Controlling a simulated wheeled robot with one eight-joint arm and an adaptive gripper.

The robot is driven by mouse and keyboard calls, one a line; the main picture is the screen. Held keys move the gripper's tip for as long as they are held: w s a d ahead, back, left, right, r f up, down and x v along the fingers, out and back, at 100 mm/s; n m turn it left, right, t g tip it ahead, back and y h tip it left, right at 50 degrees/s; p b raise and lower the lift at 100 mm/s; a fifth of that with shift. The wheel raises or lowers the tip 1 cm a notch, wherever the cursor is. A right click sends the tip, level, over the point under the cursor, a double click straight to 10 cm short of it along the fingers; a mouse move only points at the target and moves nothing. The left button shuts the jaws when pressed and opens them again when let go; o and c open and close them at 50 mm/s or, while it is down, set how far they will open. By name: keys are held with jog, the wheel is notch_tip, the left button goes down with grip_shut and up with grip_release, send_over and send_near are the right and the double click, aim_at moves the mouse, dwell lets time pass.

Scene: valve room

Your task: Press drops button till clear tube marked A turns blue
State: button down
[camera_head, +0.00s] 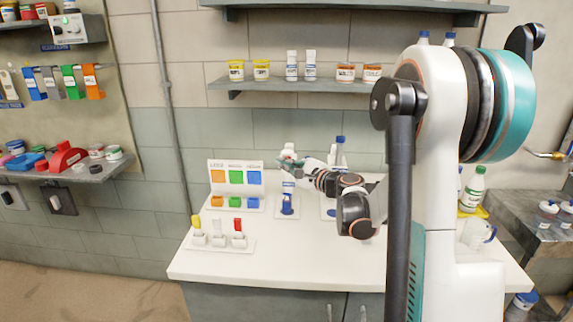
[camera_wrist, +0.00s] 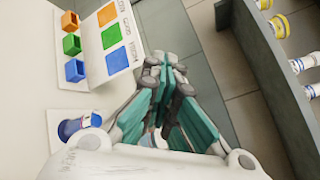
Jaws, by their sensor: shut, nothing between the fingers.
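My gripper (camera_head: 290,160) is above the white counter, over a small blue-and-white item (camera_head: 287,205) on a white plate. In the wrist view my gripper's teal fingers (camera_wrist: 163,68) are shut and empty, and the blue-and-white item (camera_wrist: 76,127) is to their lower left, apart from them. The item's upper part is close to or behind my gripper in the head view, so I cannot tell its full shape. I cannot make out a marked drops button or a clear tube marked A. My arm hides part of the counter to the right.
A card with orange, green and blue squares (camera_head: 236,178) stands behind matching blocks (camera_head: 235,202). A shelf (camera_head: 300,86) with jars hangs above. The counter's front middle (camera_head: 290,258) is clear.

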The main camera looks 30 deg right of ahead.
jog(key=shift+s, duration=0.1)
jog(key=shift+s+a, duration=0.5)
jog(key=shift+s, duration=0.15)
jog(key=shift+s, duration=0.1)
jog(key=s+a, duration=0.1)
jog(key=s, duration=0.1)
jog(key=s+a, duration=0.1)
jog(key=s, duration=0.1)
jog(key=shift+a, duration=0.4)
dwell(0.7)
